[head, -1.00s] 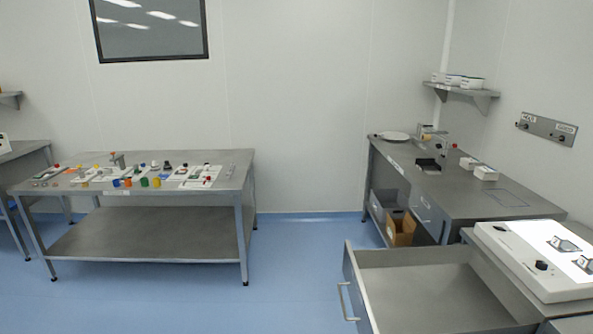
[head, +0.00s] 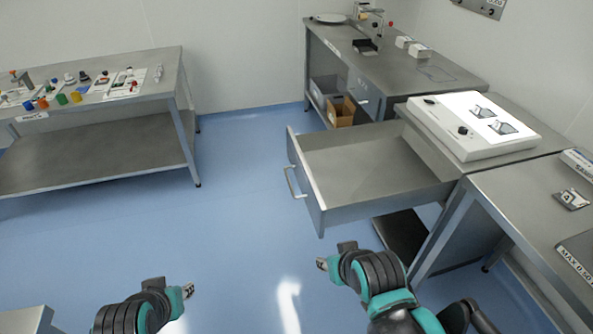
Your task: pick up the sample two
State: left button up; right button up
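I cannot tell which thing is sample two. Several small items lie on the left steel table, among them an orange cup (head: 42,103), a green cup (head: 62,99) and a yellow cup (head: 76,97). My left gripper (head: 187,290) is low at the bottom left, above the blue floor and apart from everything. My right gripper (head: 323,264) is at the bottom centre, in front of the open drawer. Both look empty, but their fingers are too small and angled to read.
An open, empty steel drawer (head: 370,165) juts out into the room at the right. A white panel box (head: 475,125) stands on the bench behind it. The left table (head: 110,115) and back bench (head: 400,70) frame clear blue floor (head: 235,200).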

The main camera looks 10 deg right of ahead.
aim_at(485, 109)
jog(key=z, duration=3.5)
jog(key=u, duration=1.85)
jog(key=i+l+z, duration=0.15)
jog(key=i, duration=0.55)
